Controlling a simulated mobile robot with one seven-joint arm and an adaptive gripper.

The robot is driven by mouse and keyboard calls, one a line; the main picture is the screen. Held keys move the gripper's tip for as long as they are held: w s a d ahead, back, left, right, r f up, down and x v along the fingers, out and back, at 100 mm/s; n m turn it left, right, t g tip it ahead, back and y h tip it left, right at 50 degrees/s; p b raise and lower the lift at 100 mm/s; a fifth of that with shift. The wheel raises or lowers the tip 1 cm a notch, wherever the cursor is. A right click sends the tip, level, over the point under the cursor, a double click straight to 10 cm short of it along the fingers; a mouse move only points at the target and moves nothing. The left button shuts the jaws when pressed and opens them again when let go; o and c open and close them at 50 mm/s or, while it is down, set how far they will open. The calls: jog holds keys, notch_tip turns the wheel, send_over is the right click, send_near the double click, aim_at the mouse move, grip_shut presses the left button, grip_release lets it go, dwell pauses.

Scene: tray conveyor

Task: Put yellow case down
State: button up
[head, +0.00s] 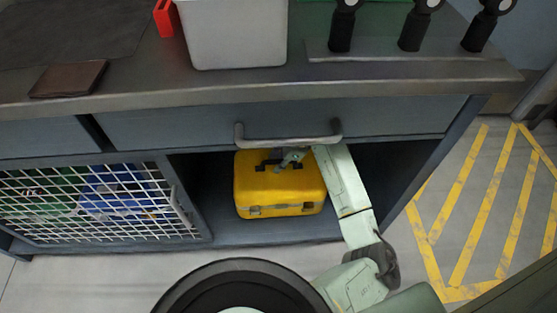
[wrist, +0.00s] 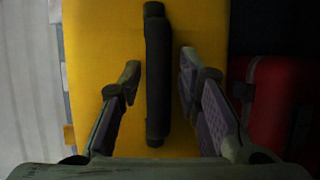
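The yellow case (head: 279,192) is inside the open cubby under the workbench, upright, with its latched side facing out. In the head view it appears to rest on the cubby floor (head: 220,231). Its yellow top fills much of the wrist view (wrist: 100,35). The black handle (wrist: 157,75) runs lengthwise between the two fingers of my gripper (wrist: 160,85). The fingers are apart, with a visible gap on each side of the handle. In the head view my gripper (head: 291,158) is at the case top, partly hidden by the drawer handle.
A red object (wrist: 275,105) stands right beside the case in the wrist view. A drawer with a metal handle (head: 288,140) is above the cubby. A white mesh door (head: 90,205) is to the left. The bench top holds a grey bin (head: 235,35) and a brown wallet-like item (head: 69,78).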

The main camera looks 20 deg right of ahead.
jog(key=v, duration=0.3)
jog(key=shift+s+d+r, duration=0.15)
jog(key=shift+d, duration=0.15)
jog(key=s+d, duration=0.2)
jog(key=d, duration=0.1)
jog(key=s+d, duration=0.2)
jog(key=d, duration=0.1)
jog(key=s+d+b, duration=0.1)
jog(key=s+d, duration=0.1)
jog(key=d, duration=0.1)
jog(key=shift+s, duration=0.35)
jog(key=shift+c, duration=0.5)
